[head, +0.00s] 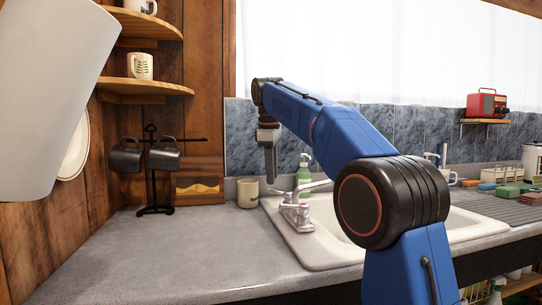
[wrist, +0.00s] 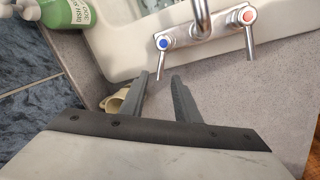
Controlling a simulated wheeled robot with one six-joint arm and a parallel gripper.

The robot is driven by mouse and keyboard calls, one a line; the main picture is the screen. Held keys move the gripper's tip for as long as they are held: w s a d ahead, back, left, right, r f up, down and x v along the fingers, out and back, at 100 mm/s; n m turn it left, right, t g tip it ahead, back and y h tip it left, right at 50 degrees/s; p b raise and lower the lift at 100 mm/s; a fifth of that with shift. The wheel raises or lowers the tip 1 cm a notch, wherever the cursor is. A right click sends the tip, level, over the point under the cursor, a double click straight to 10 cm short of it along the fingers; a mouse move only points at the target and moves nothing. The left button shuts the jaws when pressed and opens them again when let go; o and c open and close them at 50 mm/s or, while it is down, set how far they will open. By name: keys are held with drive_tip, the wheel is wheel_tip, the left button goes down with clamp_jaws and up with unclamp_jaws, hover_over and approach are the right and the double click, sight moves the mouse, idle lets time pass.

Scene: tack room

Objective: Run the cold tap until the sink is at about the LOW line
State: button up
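The tap is a chrome mixer (head: 298,214) on the rim of the white sink (head: 301,247). In the wrist view its cold handle (wrist: 162,46) has a blue dot and its hot handle (wrist: 249,20) a red dot, with the spout (wrist: 203,20) between them. My gripper (head: 270,178) points down, above and left of the tap. In the wrist view its two fingers (wrist: 159,76) are apart and empty, with the cold lever's end appearing between their tips. I cannot tell whether they touch it. My arm hides much of the basin; no LOW line or water is visible.
A beige mug (head: 248,193) stands left of the sink, close below my fingers in the wrist view (wrist: 115,102). A green soap bottle (head: 304,176) stands behind the tap. A mug stand (head: 154,180) is farther left. The front left counter (head: 150,260) is clear.

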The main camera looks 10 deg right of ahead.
wheel_tip(320, 180, up, 7)
drive_tip(key=s, duration=0.1)
drive_tip(key=shift+a+r, duration=0.15)
drive_tip(key=shift+a, duration=0.2)
drive_tip(key=shift+s, duration=0.1)
drive_tip(key=shift+c, duration=0.6)
